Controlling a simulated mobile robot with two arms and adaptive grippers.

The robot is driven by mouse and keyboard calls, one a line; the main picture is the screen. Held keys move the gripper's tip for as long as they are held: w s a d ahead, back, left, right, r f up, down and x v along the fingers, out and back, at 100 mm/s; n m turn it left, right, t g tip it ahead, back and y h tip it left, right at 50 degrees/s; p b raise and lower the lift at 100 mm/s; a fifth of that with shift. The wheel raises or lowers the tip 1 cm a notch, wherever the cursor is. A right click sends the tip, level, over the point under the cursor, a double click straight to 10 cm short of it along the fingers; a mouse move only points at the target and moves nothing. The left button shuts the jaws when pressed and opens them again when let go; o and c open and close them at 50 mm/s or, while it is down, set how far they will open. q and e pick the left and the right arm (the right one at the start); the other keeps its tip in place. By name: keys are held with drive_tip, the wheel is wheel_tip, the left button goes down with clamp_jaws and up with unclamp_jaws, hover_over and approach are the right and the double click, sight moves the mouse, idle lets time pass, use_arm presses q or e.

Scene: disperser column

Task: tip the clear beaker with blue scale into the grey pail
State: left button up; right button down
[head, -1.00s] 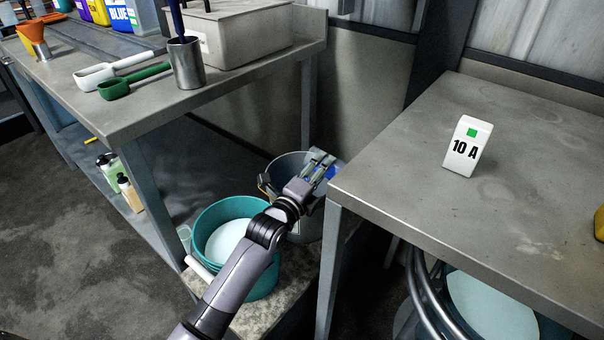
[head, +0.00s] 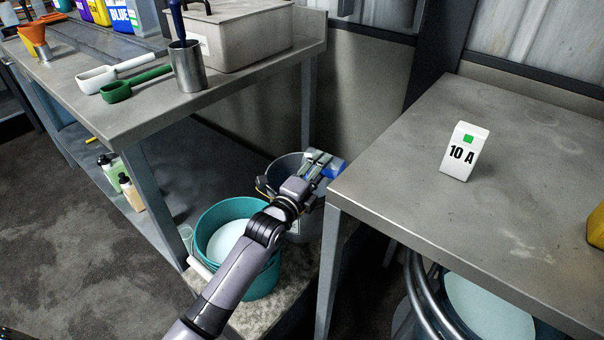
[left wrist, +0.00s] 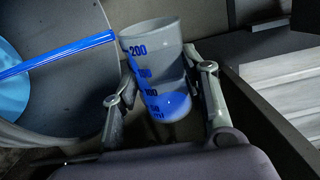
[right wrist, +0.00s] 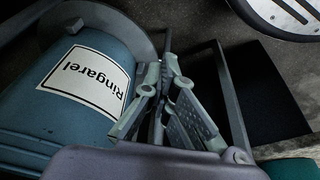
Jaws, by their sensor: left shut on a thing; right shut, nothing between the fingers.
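My left gripper (head: 321,166) is shut on the clear beaker with the blue scale (left wrist: 150,40), its fingers on either side in the left wrist view. The beaker is tilted, and a blue stream (left wrist: 60,54) runs from its lip towards the left. Some blue liquid (left wrist: 172,107) is still inside. The stream runs into the grey pail (left wrist: 75,110), where blue liquid (left wrist: 10,88) shows at the picture's edge. In the head view the gripper is above the grey pail (head: 284,170) and partly hides it. My right gripper (right wrist: 166,70) is shut and empty.
A teal bucket (head: 206,222) with pale contents stands beside the pail. The right bench (head: 400,190) is close to the beaker and carries a white "10 A" block (head: 465,151). The left bench (head: 130,115) holds scoops and a metal cup (head: 188,70). A cylinder labelled "Ringarel" (right wrist: 50,125) is beside my right gripper.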

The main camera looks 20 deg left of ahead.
use_arm(q)
drive_tip(key=shift+a+n, duration=0.1)
drive_tip(key=shift+n, duration=0.2)
use_arm(e)
drive_tip(key=shift+x, duration=0.75)
use_arm(q)
drive_tip(key=shift+f, duration=0.1)
use_arm(e)
drive_tip(key=shift+s+f, duration=0.1)
drive_tip(key=shift+f, duration=0.1)
use_arm(q)
drive_tip(key=shift+a+f+n, duration=0.1)
drive_tip(key=shift+n, duration=0.3)
use_arm(e)
drive_tip(key=shift+s+f, duration=0.15)
drive_tip(key=shift+f, duration=0.05)
use_arm(q)
drive_tip(key=shift+p, duration=0.3)
use_arm(e)
drive_tip(key=shift+f, duration=0.2)
use_arm(q)
drive_tip(key=shift+a+f+n, duration=0.1)
drive_tip(key=shift+f+n, duration=0.05)
drive_tip(key=shift+n, duration=0.15)
use_arm(e)
drive_tip(key=shift+f, duration=0.15)
